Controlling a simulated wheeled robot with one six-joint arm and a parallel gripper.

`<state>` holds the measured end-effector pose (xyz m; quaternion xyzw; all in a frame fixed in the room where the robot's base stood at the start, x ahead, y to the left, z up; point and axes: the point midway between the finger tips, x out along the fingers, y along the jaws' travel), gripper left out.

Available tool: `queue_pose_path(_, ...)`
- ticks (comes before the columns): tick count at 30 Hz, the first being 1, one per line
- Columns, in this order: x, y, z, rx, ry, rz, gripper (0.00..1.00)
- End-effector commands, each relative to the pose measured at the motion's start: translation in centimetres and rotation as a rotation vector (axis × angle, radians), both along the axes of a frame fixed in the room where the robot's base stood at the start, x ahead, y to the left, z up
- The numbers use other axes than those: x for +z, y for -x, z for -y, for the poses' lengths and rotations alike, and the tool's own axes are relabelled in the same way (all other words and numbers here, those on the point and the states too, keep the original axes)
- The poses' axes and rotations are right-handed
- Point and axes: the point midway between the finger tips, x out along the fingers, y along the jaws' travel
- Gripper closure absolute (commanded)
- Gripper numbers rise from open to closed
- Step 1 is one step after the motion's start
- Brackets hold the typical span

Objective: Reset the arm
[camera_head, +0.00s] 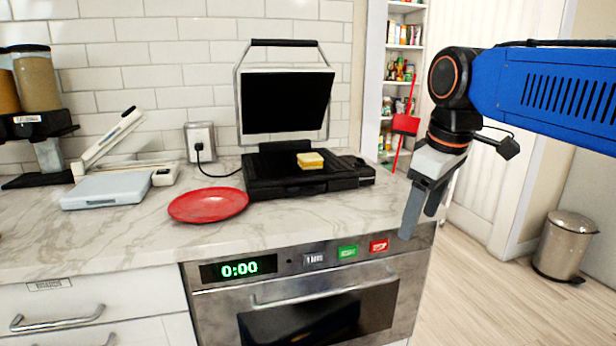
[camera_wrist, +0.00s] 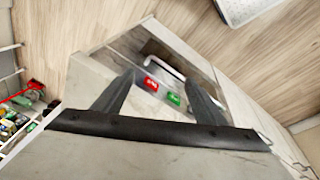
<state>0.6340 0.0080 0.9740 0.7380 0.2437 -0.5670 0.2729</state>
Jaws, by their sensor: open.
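My gripper (camera_head: 418,206) hangs from the blue arm at the right in the head view, fingers pointing down, just off the right end of the counter. In the wrist view, my gripper (camera_wrist: 166,95) shows two grey fingers spread apart with nothing between them. Behind the fingers are the counter edge and the oven front with its red and green buttons. Nothing is held.
A black press grill (camera_head: 310,172) stands open on the counter (camera_head: 290,228) with a sandwich (camera_head: 310,160) on its lower plate. A red plate (camera_head: 208,205) lies left of it. An oven (camera_head: 320,290) is below. A trash can (camera_head: 566,246) stands on the floor at right.

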Motion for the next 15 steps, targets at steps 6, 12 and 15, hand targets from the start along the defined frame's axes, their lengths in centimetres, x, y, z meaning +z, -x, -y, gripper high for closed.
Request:
queue_pose_path(6, -7.0, 5.4, 3.7, -0.266, -0.063, 0.051, 0.35)
queue_pose_path(12, -14.1, 10.1, 6.1, -0.500, -0.126, 0.098, 0.35)
queue_pose_path(15, -17.1, 12.0, 6.9, -0.595, -0.154, 0.118, 0.35)
